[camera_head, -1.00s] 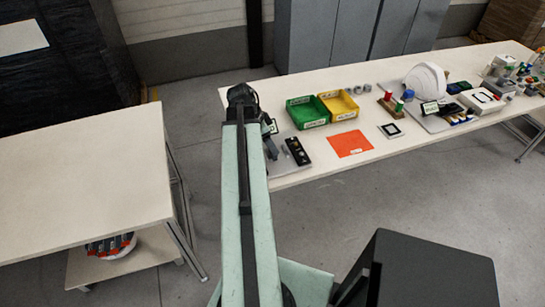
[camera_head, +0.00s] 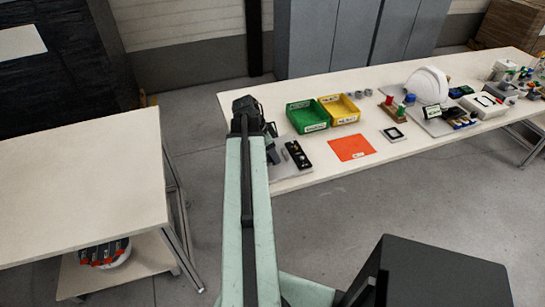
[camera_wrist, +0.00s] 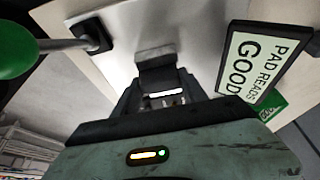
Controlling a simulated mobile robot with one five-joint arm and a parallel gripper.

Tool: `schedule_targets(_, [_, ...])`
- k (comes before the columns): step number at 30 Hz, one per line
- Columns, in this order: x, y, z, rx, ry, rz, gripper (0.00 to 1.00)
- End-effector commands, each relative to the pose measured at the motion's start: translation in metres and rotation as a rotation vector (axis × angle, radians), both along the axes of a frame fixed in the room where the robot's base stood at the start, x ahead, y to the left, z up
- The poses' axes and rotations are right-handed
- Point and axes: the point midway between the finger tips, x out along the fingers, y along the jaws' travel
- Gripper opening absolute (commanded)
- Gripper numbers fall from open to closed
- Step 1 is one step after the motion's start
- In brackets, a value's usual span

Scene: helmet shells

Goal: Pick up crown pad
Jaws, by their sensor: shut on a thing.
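My gripper (camera_wrist: 158,88) shows in the wrist view with its dark jaws shut on a small dark grey piece (camera_wrist: 155,62), which looks like the crown pad. The jaws hide much of it. It is over a pale grey plate (camera_wrist: 190,25); whether it touches the plate I cannot tell. A sign reading "PAD READS GOOD" (camera_wrist: 262,62) stands to the right. In the head view my arm reaches the left end of the long table, and its wrist hides the held piece.
A green-knobbed lever (camera_wrist: 15,50) is left of my gripper. A side table (camera_head: 85,185) stands at left.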

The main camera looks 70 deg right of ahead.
Motion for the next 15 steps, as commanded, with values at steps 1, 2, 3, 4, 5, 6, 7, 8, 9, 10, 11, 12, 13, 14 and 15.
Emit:
schedule_targets(1, [0.0, 0.0, 0.0, 0.0, 0.0, 0.0, 0.06])
schedule_targets(2, [0.0, 0.0, 0.001, 0.0, 0.0, 0.0, 0.06])
schedule_targets(3, [0.0, 0.0, 0.002, 0.0, 0.0, 0.0, 0.06])
schedule_targets(4, [0.0, 0.0, 0.004, 0.001, -0.001, 0.0, 0.06])
schedule_targets(5, [0.0, 0.0, 0.006, 0.001, -0.001, 0.0, 0.06])
schedule_targets(6, [0.001, 0.0, 0.01, 0.001, -0.001, 0.001, 0.06])
schedule_targets(7, [0.001, 0.0, 0.014, 0.001, -0.001, 0.001, 0.06])
schedule_targets(8, [0.001, 0.0, 0.018, 0.001, -0.001, 0.001, 0.06])
schedule_targets(9, [0.001, 0.0, 0.025, 0.001, -0.001, 0.001, 0.06])
schedule_targets(10, [0.001, 0.0, 0.031, 0.001, -0.001, 0.001, 0.06])
schedule_targets(11, [0.001, 0.0, 0.037, 0.001, -0.001, 0.001, 0.06])
schedule_targets(12, [0.001, 0.0, 0.046, 0.001, -0.001, 0.001, 0.06])
schedule_targets(13, [0.001, 0.0, 0.052, 0.001, -0.001, 0.001, 0.06])
schedule_targets(14, [0.001, 0.0, 0.059, 0.001, -0.001, 0.001, 0.06])
schedule_targets(15, [0.001, 0.0, 0.069, 0.001, -0.001, 0.001, 0.06])
